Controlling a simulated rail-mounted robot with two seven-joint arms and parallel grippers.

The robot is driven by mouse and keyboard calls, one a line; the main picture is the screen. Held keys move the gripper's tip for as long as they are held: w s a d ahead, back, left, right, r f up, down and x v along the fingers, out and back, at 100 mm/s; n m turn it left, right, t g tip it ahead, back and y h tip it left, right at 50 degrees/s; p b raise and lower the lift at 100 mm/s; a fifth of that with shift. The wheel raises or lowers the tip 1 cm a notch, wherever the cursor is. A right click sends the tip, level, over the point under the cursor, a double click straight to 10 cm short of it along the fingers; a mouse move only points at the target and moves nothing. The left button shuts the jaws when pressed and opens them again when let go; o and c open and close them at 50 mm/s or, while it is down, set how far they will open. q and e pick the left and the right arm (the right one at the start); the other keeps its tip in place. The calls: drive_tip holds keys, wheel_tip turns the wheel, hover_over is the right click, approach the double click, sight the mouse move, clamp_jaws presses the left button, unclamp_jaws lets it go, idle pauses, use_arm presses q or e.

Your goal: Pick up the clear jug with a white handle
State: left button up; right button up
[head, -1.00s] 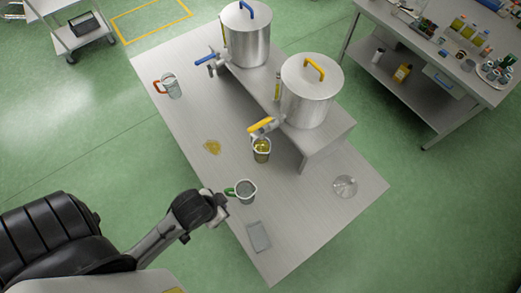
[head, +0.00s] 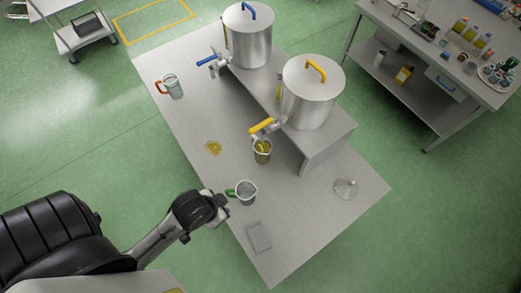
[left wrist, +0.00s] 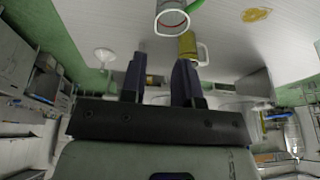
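The clear jug with a white handle (head: 262,152) stands upright under the yellow tap of the nearer steel tank, with yellow liquid in it. It also shows in the left wrist view (left wrist: 188,46), its handle to the right. A jug with a green handle (head: 246,193) stands nearer my left gripper (head: 217,210); its open mouth shows in the left wrist view (left wrist: 172,18). A jug with a red-orange handle (head: 174,88) stands at the far left of the table. The left gripper's fingers (left wrist: 160,65) are apart and empty, short of the green-handled jug. My right gripper is out of view.
Two lidded steel tanks (head: 310,95) stand on a raised shelf (head: 325,145). A yellow puddle (head: 213,147), a grey flat plate (head: 258,237) and a metal funnel (head: 345,189) are on the table (head: 300,222). A side bench (head: 430,95) stands at right.

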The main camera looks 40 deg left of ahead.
use_arm(q)
drive_tip(key=o, duration=0.3)
drive_tip(key=shift+o, duration=0.2)
drive_tip(key=shift+d, duration=0.15)
